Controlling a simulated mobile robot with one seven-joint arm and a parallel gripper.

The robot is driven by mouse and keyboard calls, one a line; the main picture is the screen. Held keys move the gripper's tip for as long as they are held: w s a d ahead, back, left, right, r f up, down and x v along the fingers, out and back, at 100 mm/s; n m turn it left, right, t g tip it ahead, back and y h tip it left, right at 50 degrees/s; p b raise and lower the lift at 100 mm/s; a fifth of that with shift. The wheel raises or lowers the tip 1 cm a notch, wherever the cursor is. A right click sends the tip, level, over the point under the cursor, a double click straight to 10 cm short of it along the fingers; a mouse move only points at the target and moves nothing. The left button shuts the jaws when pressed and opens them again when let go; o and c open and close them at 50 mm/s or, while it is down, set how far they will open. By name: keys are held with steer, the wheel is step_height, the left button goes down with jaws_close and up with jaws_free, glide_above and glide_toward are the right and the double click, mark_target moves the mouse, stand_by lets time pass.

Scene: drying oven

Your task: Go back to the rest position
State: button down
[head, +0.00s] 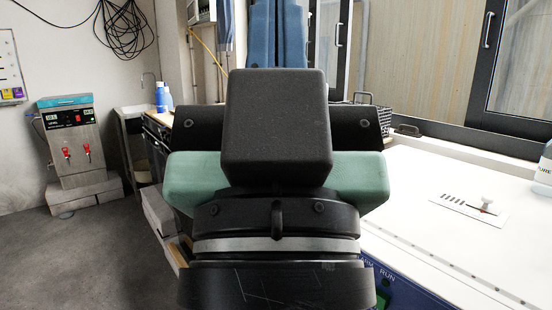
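The end of my arm with my gripper (278,130) fills the middle of the head view, seen from behind. A black block stands in front of a wide dark bar, with pale green parts showing on both sides. The fingertips are hidden, so I cannot tell whether the gripper is open or holds anything. The white top of the drying oven (440,170) is to the right of my arm. A small vent plate with a knob (480,206) sits on it. Part of a blue front panel (420,283) with a "RUN" label shows below.
A steel water dispenser (73,140) stands by the left wall. Blue bottles (162,98) stand on a bench behind my arm. A white bottle (544,165) is at the right edge. Grey floor (80,260) is free at the left.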

step_height(320, 180, up, 28)
steer(key=p, duration=2.5)
steer(key=shift+p, duration=0.3)
steer(key=shift+f, duration=0.1)
